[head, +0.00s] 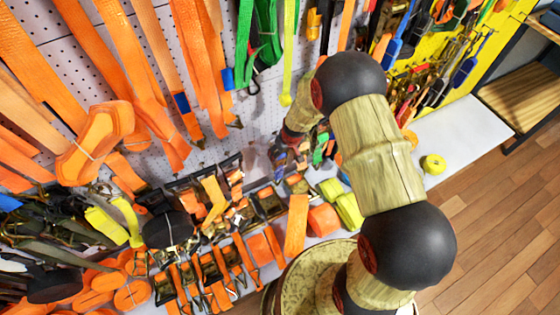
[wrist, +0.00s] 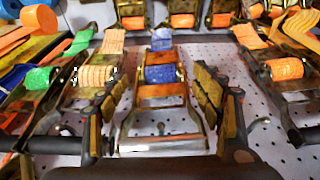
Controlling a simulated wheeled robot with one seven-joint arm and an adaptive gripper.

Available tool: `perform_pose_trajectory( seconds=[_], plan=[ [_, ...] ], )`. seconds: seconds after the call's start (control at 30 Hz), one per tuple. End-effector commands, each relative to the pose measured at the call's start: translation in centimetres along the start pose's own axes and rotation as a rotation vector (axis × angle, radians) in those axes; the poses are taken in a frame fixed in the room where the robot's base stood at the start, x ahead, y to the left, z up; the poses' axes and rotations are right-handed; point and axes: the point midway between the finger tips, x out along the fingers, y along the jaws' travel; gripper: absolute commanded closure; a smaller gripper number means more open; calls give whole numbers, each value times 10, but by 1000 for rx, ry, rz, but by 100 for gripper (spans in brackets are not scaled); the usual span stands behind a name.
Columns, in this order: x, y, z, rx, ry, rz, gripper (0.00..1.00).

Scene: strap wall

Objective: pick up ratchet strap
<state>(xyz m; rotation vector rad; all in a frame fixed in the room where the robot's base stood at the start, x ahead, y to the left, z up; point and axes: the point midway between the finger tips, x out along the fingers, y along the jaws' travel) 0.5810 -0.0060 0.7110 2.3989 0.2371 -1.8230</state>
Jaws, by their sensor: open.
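In the wrist view, a ratchet strap (wrist: 162,74) with blue and orange webbing, a metal frame and a silver bar lies between the fingers of my gripper (wrist: 155,88). The gripper is open, with one finger on either side of the strap. I cannot tell whether the fingers touch it. In the head view, my gripper (head: 283,156) is small and partly hidden by my arm, low near the pegboard wall and above the row of ratchets. The strap between the fingers cannot be made out clearly there.
Other ratchets crowd both sides, one with cream webbing (wrist: 95,76) on the left and one with orange webbing (wrist: 285,69) on the right. Orange straps (head: 35,62) hang on the pegboard. A yellow roll (head: 433,164) sits on the white ledge. The wooden floor at right is clear.

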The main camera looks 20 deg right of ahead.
Motion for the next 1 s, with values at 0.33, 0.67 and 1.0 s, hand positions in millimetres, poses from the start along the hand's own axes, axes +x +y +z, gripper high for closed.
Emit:
perform_pose_trajectory(
  seconds=[0.33, 0.67, 1.0],
  plan=[
    [27, 0, -11, 1, -3, 0, 34],
    [54, 0, -12, 1, -1, 0, 34],
    [54, 0, -12, 1, 0, 1, 43]
  ],
)
